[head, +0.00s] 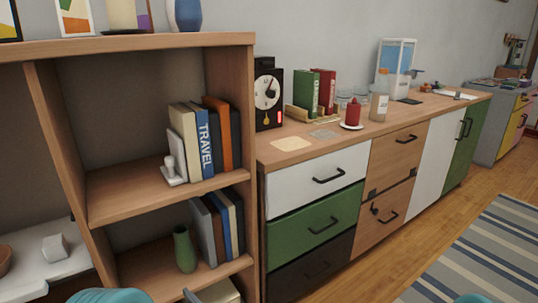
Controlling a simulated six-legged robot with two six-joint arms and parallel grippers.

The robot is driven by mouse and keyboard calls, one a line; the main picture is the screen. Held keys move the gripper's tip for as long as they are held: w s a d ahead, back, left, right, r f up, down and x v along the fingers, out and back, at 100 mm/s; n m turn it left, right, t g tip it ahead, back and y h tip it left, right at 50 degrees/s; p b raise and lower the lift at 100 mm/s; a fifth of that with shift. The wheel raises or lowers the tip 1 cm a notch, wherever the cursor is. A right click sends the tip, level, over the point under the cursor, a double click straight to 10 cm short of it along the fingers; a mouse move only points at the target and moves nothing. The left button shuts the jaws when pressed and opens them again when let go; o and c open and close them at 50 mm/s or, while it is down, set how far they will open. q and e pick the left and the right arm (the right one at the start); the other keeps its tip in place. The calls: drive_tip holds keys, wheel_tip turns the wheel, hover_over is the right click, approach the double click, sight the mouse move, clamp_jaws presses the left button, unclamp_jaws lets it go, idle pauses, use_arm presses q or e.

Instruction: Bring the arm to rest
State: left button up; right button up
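Neither of my grippers shows in the head view. Teal rounded shapes at the bottom edge, one at the lower left and one at the lower right, look like parts of my own body. The rest of both arms is out of the picture, so I cannot see whether either gripper holds anything.
A wooden bookshelf (150,43) with books and a green vase (184,249) stands close on the left. A long sideboard (318,190) with drawers runs to the right, bearing a clock (268,93), a red candle (353,111) and a bottle (379,103). Open floor and a striped rug (480,255) lie at right.

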use_arm(q)
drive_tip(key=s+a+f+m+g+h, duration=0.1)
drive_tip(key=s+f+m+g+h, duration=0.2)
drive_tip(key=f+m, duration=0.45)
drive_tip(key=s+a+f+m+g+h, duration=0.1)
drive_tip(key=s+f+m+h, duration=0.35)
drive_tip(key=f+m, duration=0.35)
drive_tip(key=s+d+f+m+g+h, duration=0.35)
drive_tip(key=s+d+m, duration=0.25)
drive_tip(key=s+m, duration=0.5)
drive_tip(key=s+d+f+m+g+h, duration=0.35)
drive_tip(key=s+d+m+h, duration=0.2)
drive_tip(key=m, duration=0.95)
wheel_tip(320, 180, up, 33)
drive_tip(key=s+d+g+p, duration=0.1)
drive_tip(key=p, duration=3.1)
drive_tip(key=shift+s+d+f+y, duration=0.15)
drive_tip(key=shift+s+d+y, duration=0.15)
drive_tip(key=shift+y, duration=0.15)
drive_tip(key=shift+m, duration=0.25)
